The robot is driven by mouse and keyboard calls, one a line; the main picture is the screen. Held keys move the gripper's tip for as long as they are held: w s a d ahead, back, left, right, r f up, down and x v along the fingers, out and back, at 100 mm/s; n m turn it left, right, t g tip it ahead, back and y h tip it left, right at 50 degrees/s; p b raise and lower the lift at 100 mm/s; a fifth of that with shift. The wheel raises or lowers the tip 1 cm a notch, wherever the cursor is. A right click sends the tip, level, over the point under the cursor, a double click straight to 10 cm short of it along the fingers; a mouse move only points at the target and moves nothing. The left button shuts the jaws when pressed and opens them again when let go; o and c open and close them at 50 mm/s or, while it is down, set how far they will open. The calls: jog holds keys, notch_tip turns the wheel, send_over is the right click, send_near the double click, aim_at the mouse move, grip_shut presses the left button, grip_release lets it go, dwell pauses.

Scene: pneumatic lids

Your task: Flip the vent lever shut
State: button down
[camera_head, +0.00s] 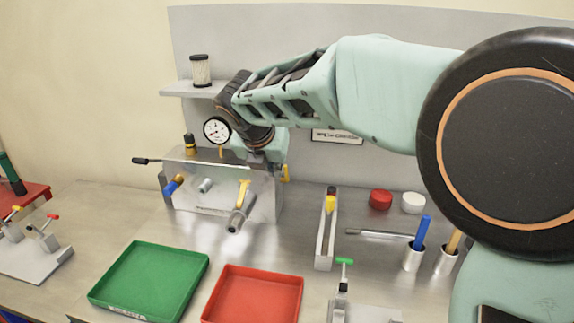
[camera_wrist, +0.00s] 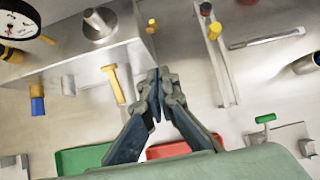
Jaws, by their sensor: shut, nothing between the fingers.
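A grey metal box (camera_head: 210,198) stands against the back of the bench with fittings on its front. A yellow lever (camera_head: 243,193) sticks out of its front face and also shows in the wrist view (camera_wrist: 113,84). A blue-ended fitting (camera_head: 173,185) sits at the left of the same face. A small yellow part (camera_head: 285,173) shows at the box's right end. No readable label shows which one is the vent lever. My gripper (camera_wrist: 160,75) is shut and empty, to the right of the yellow lever and apart from it in the wrist view.
A round pressure gauge (camera_head: 216,130) stands above the box, and a long black-tipped rod (camera_head: 145,161) reaches left. Green (camera_head: 150,278) and red (camera_head: 252,295) trays lie in front. A narrow rail (camera_head: 325,235) and loose red (camera_head: 380,200) and white (camera_head: 413,203) caps stand right.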

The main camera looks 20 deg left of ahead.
aim_at(286, 172)
jog(key=w+f+p, duration=0.1)
jog(key=w+f, duration=0.5)
jog(key=w, duration=0.3)
jog(key=shift+w+a, duration=0.25)
jog(key=shift+p, duration=0.4)
jog(key=shift+w+r+p, duration=0.35)
jog(key=shift+r+p, duration=0.05)
jog(key=shift+p, duration=0.45)
jog(key=shift+w+r+p, duration=0.25)
jog(key=shift+w+p, duration=0.45)
jog(key=shift+p, duration=0.45)
jog(key=shift+r, duration=0.1)
